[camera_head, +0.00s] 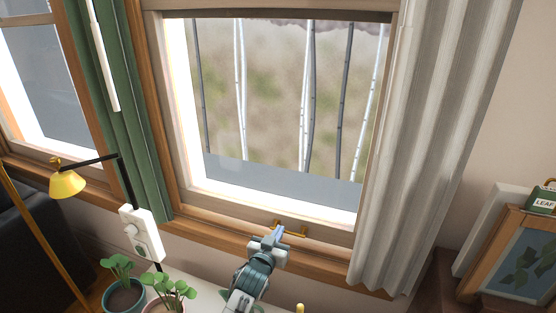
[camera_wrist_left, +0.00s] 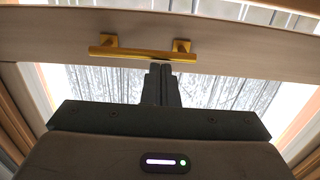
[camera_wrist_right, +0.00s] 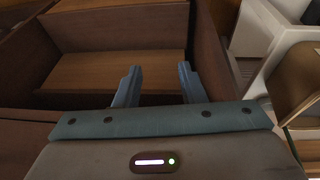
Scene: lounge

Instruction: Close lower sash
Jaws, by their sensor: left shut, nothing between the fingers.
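The window's lower sash (camera_head: 238,208) has a pale bottom rail just above the wooden sill; I cannot tell whether they touch. A brass bar handle (camera_head: 298,233) is fixed to this rail; it also shows in the left wrist view (camera_wrist_left: 140,51). My left gripper (camera_head: 279,232) is shut and empty, its fingertips right by the handle and overlapping it in the head view. In the left wrist view the shut fingers (camera_wrist_left: 160,68) point at the rail just below the bar; contact is unclear. My right gripper (camera_wrist_right: 160,72) is open and empty, seen only in its own wrist view.
A green curtain (camera_head: 140,130) hangs left of the window and a pale curtain (camera_head: 425,130) right. Potted plants (camera_head: 122,293), a white socket block (camera_head: 142,235) and a yellow lamp (camera_head: 67,184) stand lower left. A framed picture (camera_head: 515,255) is at right. Brown wooden furniture (camera_wrist_right: 120,75) faces my right gripper.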

